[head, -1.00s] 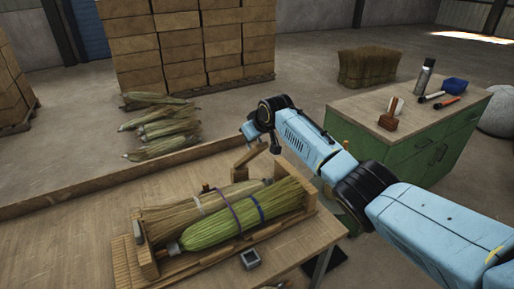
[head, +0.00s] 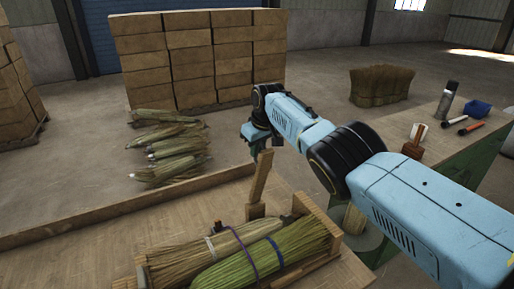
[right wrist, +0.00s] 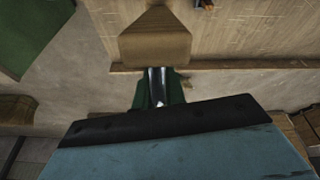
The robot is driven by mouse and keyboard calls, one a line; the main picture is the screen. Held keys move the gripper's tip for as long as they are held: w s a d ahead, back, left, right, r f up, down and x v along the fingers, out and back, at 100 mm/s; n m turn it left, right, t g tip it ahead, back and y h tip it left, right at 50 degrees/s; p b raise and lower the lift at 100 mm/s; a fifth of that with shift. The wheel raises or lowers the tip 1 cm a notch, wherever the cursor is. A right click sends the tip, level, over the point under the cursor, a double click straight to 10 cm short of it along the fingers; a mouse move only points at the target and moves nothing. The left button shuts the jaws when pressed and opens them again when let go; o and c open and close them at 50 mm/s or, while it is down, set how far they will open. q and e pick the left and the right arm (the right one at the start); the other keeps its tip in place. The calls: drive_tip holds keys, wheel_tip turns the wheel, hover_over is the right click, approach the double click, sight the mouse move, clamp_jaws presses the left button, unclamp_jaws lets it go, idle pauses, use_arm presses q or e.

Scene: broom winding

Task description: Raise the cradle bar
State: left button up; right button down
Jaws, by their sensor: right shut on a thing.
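The cradle bar (head: 259,180) is a wooden bar standing nearly upright behind the cradle (head: 323,216) in the head view. My right gripper (head: 258,143) is at the bar's top end and is shut on it; the head view mostly hides the fingertips. In the right wrist view, a wooden piece that looks like the bar (right wrist: 155,42) widens just beyond my right gripper (right wrist: 160,88). Two bundles of broom straw, one tan (head: 190,256) and one green (head: 238,270), lie side by side in the cradle. My left gripper is not in view.
The workbench (head: 70,262) has a raised wooden back edge (head: 110,209). Loose straw bundles (head: 175,150) lie on the floor behind it. Stacked boxes (head: 200,60) stand behind.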

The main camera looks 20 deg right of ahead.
drive_tip(key=shift+f, duration=0.1)
idle(0.3)
drive_tip(key=c, duration=1.5)
unclamp_jaws()
drive_tip(key=shift+w, duration=0.1)
drive_tip(key=shift+r+p, duration=0.6)
drive_tip(key=shift+r, duration=0.2)
drive_tip(key=shift+p+v, duration=0.5)
drive_tip(key=shift+v, duration=0.4)
drive_tip(key=v, duration=0.3)
drive_tip(key=b+v, duration=0.1)
drive_tip(key=v, duration=0.6)
drive_tip(key=shift+s, duration=0.3)
drive_tip(key=shift+f, duration=0.1)
